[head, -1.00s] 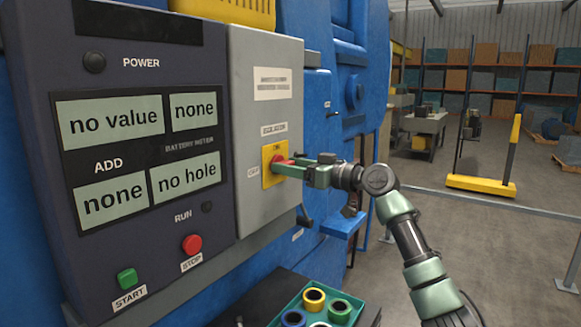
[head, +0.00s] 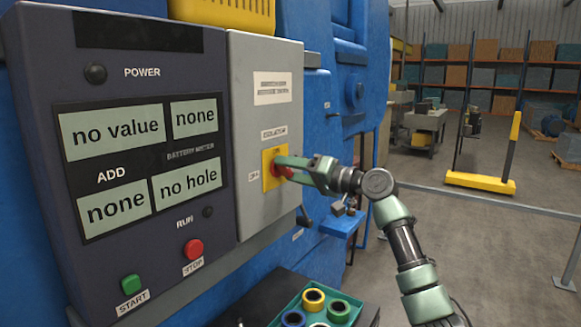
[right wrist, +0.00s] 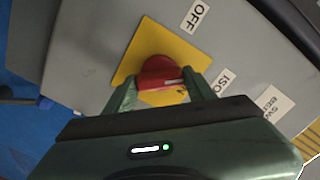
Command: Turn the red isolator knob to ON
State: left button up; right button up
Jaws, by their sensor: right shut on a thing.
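The red isolator knob (head: 285,171) sits on a yellow plate (head: 268,181) on the grey box (head: 257,100) beside the dark control panel. My right gripper (head: 285,166) is shut on the knob. In the right wrist view the red knob (right wrist: 158,74) lies between the two green fingers (right wrist: 160,95), with the yellow plate (right wrist: 130,68) behind it. An OFF label (right wrist: 196,16) shows near a side of the plate there. The fingers partly hide the knob in the head view. My left gripper is not in view.
The control panel (head: 45,90) has a green START button (head: 131,284) and a red STOP button (head: 193,248) left of the box. A green tray (head: 303,292) with several coloured rings stands below. Open floor lies to the right, with a yellow-based post (head: 480,183).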

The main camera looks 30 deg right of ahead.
jog(key=m+p, duration=0.4)
jog(key=m, duration=0.3)
jog(key=shift+m, duration=0.7)
jog(key=o, duration=1.4)
jog(key=shift+d, duration=0.1)
jog(key=shift+s+f, duration=0.15)
jog(key=b+v, duration=0.4)
jog(key=v, duration=0.3)
jog(key=shift+s+d, duration=0.1)
jog(key=shift+s, duration=0.1)
